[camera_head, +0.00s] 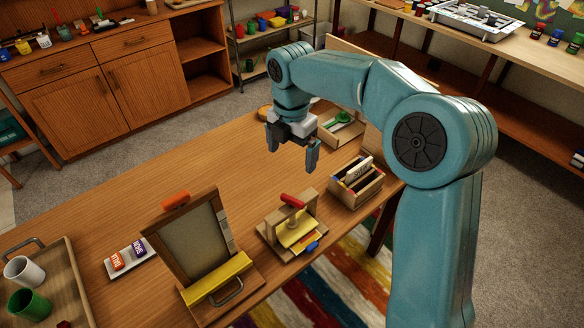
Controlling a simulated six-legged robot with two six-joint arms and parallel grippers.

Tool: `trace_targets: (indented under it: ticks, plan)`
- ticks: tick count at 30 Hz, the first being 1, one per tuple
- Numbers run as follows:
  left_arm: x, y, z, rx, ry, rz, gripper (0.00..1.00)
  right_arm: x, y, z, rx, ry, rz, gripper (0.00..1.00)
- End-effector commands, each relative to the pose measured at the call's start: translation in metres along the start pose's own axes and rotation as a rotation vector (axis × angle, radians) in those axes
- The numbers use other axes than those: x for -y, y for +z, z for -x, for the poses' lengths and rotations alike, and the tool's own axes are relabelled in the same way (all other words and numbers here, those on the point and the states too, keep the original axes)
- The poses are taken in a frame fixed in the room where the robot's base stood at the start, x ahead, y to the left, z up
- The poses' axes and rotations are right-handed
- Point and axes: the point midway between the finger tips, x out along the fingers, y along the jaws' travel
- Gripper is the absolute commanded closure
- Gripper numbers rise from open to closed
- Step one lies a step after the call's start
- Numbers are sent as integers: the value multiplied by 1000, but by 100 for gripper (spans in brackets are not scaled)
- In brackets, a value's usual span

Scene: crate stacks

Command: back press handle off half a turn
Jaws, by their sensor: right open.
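A small wooden press (274,238) stands on the table near its front edge. A red handle (292,201) lies across its top, and a yellow layer and a blue piece show lower in it. My right gripper (292,156) hangs above the table behind the press, pointing down. Its two fingers are apart with nothing between them. It is clear of the red handle, which appears lower in the picture. My left gripper is not in view.
A tilted wooden screen frame (187,234) with an orange handle stands left of the press. A wooden box of cards (345,197) stands to its right. A tray (72,262) with cups is at the far left. The table's middle is mostly clear.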

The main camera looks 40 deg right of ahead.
Motion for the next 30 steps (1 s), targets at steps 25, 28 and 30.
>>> trace_targets:
  ticks: [25, 28, 30]
  plan:
    - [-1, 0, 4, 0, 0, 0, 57, -1, 0, -2, -6, 3, -2761, 0]
    - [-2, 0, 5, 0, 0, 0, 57, -1, 0, -2, -5, 2, -2922, 0]
    - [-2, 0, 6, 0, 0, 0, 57, 0, 0, -2, -4, 2, -2987, 0]
